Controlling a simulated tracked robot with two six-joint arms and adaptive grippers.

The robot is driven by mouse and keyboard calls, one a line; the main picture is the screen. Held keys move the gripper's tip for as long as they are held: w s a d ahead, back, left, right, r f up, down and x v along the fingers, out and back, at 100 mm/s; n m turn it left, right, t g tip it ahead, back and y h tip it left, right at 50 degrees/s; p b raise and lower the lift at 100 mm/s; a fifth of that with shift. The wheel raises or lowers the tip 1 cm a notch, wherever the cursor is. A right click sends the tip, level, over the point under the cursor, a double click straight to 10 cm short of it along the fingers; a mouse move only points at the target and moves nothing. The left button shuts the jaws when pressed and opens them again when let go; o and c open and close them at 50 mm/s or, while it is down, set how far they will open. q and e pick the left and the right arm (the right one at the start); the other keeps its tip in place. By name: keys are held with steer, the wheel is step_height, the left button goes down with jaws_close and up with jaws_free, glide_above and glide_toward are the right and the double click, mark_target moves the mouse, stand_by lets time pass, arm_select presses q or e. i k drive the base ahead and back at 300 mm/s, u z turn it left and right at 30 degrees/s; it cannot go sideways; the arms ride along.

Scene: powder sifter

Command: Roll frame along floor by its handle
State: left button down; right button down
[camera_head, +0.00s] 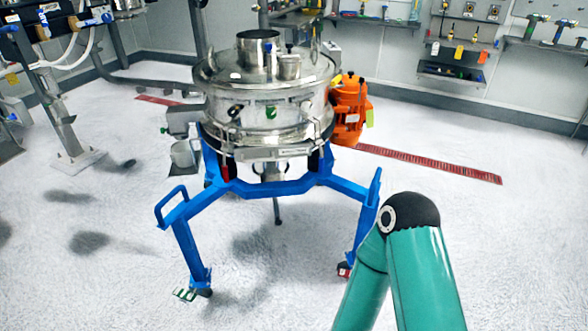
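The blue wheeled frame (276,187) stands on the floor in the middle of the view and carries the steel powder sifter (266,85). A blue loop handle (171,205) sticks out at its front left. Another upright blue bar (374,188) rises at its front right, and I cannot tell whether it is a handle. Casters show at the feet of the front legs. My green arm (402,270) comes in at the lower right, in front of the frame's right leg. No gripper shows, and nothing is seen holding the frame.
An orange motor (349,110) sits at the sifter's right side. A red floor grate (430,163) runs behind it. A steel stand (65,125) with hoses is at the left. Tool shelves (455,65) line the back wall. The floor (90,285) at the front left is clear.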

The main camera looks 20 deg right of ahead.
mark_target(215, 186)
steer(key=z, duration=0.05)
steer(key=k, duration=0.8)
steer(key=z, duration=0.55)
steer(key=i, duration=1.05)
steer(key=u, duration=0.6)
steer(key=i, duration=0.95)
steer(key=z, duration=0.45)
